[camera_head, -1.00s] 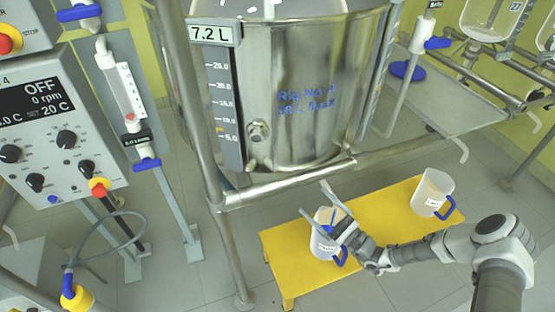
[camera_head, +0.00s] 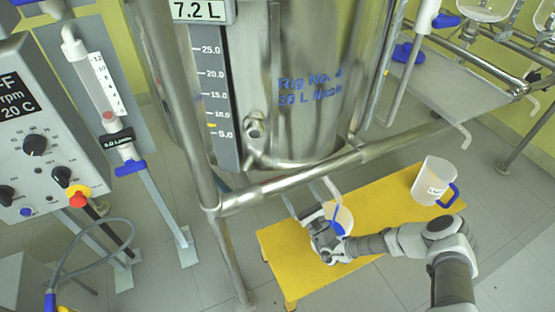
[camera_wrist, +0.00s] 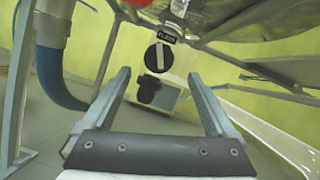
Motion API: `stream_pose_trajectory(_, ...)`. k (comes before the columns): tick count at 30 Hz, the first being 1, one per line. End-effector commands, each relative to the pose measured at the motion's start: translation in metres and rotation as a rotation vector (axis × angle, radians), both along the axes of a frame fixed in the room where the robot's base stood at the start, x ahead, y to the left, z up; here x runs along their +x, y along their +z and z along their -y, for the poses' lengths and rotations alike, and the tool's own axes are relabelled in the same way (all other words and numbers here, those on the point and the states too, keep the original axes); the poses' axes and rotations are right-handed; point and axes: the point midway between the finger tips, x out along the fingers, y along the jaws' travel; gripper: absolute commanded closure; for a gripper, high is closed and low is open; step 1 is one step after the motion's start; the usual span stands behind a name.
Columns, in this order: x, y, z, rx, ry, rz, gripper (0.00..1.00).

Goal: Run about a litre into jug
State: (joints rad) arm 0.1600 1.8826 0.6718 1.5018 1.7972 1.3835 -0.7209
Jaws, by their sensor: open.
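The steel vessel (camera_head: 300,60) stands in a frame, with a display (camera_head: 201,10) reading 7.2 L and a level scale (camera_head: 215,90). A white jug (camera_head: 342,217) with blue markings is on the yellow bench, largely hidden by my gripper (camera_head: 308,194). A second white jug (camera_head: 432,181) with a blue handle stands further right. In the wrist view my gripper (camera_wrist: 159,76) is open and empty. A round black knob (camera_wrist: 158,58) with a pale bar appears between and beyond the fingers, apart from them, under a small label too blurred to read.
The yellow bench (camera_head: 385,208) lies below the vessel's frame rail (camera_head: 290,181). A control box (camera_head: 35,130) and tubing are at left; a grey shelf (camera_head: 450,90) is at right. A thick blue hose (camera_wrist: 52,75) hangs left in the wrist view.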

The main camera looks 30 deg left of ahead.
Motion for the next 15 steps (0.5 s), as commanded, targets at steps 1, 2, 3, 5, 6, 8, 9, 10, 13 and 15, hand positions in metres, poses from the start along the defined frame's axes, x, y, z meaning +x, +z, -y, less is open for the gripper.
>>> stream_pose_trajectory(1, 0.006, 0.002, -0.01, -0.001, 0.002, 0.003, 0.08)
stream_pose_trajectory(2, 0.009, 0.005, -0.015, 0.0, 0.003, 0.004, 0.08)
stream_pose_trajectory(3, 0.013, 0.008, -0.022, 0.0, 0.002, 0.004, 0.08)
stream_pose_trajectory(5, 0.02, 0.012, -0.033, -0.001, 0.002, 0.005, 0.08)
stream_pose_trajectory(6, 0.024, 0.016, -0.039, 0.0, 0.001, 0.004, 0.08)
stream_pose_trajectory(8, 0.03, 0.02, -0.049, -0.001, 0.002, 0.004, 0.08)
stream_pose_trajectory(9, 0.034, 0.023, -0.055, -0.001, 0.001, 0.004, 0.08)
stream_pose_trajectory(10, 0.037, 0.025, -0.059, 0.0, 0.001, 0.004, 0.08)
stream_pose_trajectory(13, 0.044, 0.031, -0.071, 0.0, 0.001, 0.002, 0.08)
stream_pose_trajectory(15, 0.048, 0.034, -0.077, -0.001, 0.001, 0.002, 0.08)
